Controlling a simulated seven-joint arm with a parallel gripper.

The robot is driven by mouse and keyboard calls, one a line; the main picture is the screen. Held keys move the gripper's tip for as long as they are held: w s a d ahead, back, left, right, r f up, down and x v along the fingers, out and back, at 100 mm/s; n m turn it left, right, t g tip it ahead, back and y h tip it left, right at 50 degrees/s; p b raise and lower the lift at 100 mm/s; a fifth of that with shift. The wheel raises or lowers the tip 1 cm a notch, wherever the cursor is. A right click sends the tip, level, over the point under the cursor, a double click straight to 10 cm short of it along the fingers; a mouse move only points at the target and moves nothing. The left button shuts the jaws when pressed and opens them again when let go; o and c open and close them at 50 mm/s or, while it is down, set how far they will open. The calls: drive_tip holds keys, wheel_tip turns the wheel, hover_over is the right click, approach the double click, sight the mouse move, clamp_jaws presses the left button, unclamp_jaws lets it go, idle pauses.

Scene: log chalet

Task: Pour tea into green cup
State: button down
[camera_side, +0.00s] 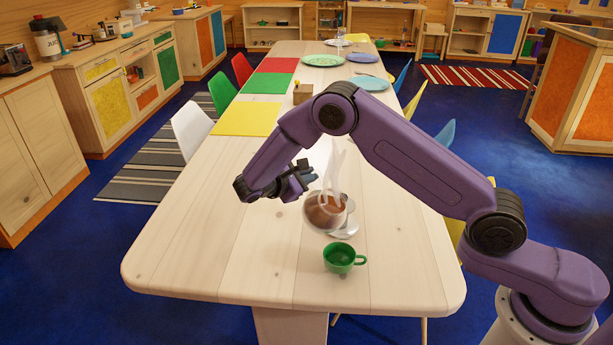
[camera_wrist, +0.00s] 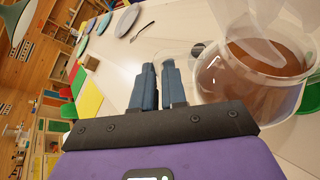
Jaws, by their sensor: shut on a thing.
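A clear glass teapot (camera_side: 322,212) with brown tea in it stands out in the side view, up and left of the green cup. It fills the right of the wrist view (camera_wrist: 255,75), with whitish steam above it. My gripper (camera_side: 303,172) is at the pot's upper left, its fingers (camera_wrist: 160,85) close together and shut on the pot's clear handle, which is hard to make out. The green cup (camera_side: 342,258) stands upright on the table near its front end, handle to the right. A green edge of it shows in the wrist view (camera_wrist: 311,97).
A pale wooden table (camera_side: 200,260) has clear room at front and left. A shiny round piece (camera_side: 346,230) lies behind the cup. Yellow (camera_side: 248,119), green and red mats, a small wooden block (camera_side: 302,94) and several plates (camera_side: 370,83) are farther back.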

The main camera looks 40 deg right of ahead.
drive_tip(key=shift+s+r+m+t, duration=0.8)
drive_tip(key=shift+r+m, duration=0.2)
drive_tip(key=shift+m, duration=0.2)
idle(1.1)
drive_tip(key=shift+s+r+m+t+h, duration=0.25)
drive_tip(key=shift+s+m+t, duration=0.1)
drive_tip(key=shift+s+m, duration=0.3)
drive_tip(key=shift+s+r+m+t+h, duration=0.15)
drive_tip(key=shift+s+m+t+h, duration=0.15)
drive_tip(key=shift+s+m, duration=0.3)
idle(1.3)
drive_tip(key=shift+w+n+g+y, duration=0.35)
drive_tip(key=shift+w+g, duration=0.1)
drive_tip(key=shift+w, duration=0.2)
drive_tip(key=shift+w+f+n+g, duration=0.45)
drive_tip(key=shift+w+n+g, duration=0.05)
drive_tip(key=shift+w+n, duration=0.3)
drive_tip(key=shift+w+f+n+g+y, duration=0.2)
drive_tip(key=shift+w+f+n+g, duration=0.3)
drive_tip(key=shift+f+n+g, duration=0.4)
drive_tip(key=shift+w+f+n+g+y, duration=0.2)
drive_tip(key=shift+w+f+n+g, duration=0.4)
drive_tip(key=shift+n, duration=0.5)
drive_tip(key=shift+s+f, duration=0.15)
